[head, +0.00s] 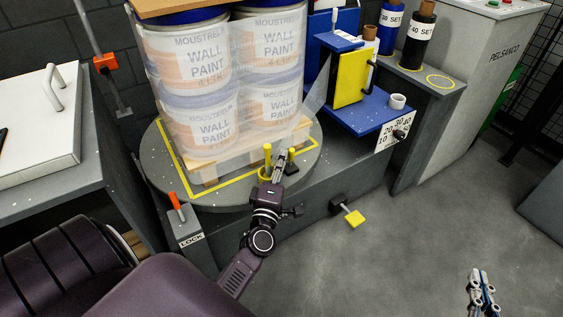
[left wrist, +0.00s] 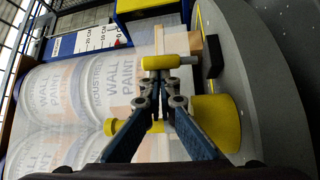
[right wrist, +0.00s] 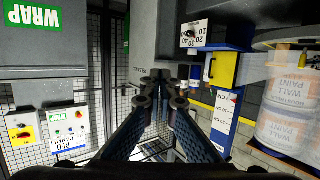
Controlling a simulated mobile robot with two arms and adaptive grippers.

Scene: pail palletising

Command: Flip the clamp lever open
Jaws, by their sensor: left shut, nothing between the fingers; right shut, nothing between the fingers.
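The yellow clamp (head: 264,172) stands on the rim of the round grey turntable (head: 302,172), in front of the wrapped pallet. An upright yellow post (head: 267,153) rises from it. In the left wrist view a yellow cylindrical grip (left wrist: 160,62) lies just beyond my fingertips, with a yellow round base (left wrist: 215,122) at the right and another yellow bar (left wrist: 115,126) partly behind the fingers. My left gripper (head: 283,156) is shut and empty beside the clamp; contact cannot be told. My right gripper (head: 479,275) is shut and empty, away from the clamp over the floor.
Wrapped paint pails (head: 200,95) stand on a wooden pallet (head: 215,172). A blue and yellow film carriage (head: 352,80) is behind right. An orange lock lever (head: 176,203) stands front left, a yellow pedal (head: 354,218) on the floor.

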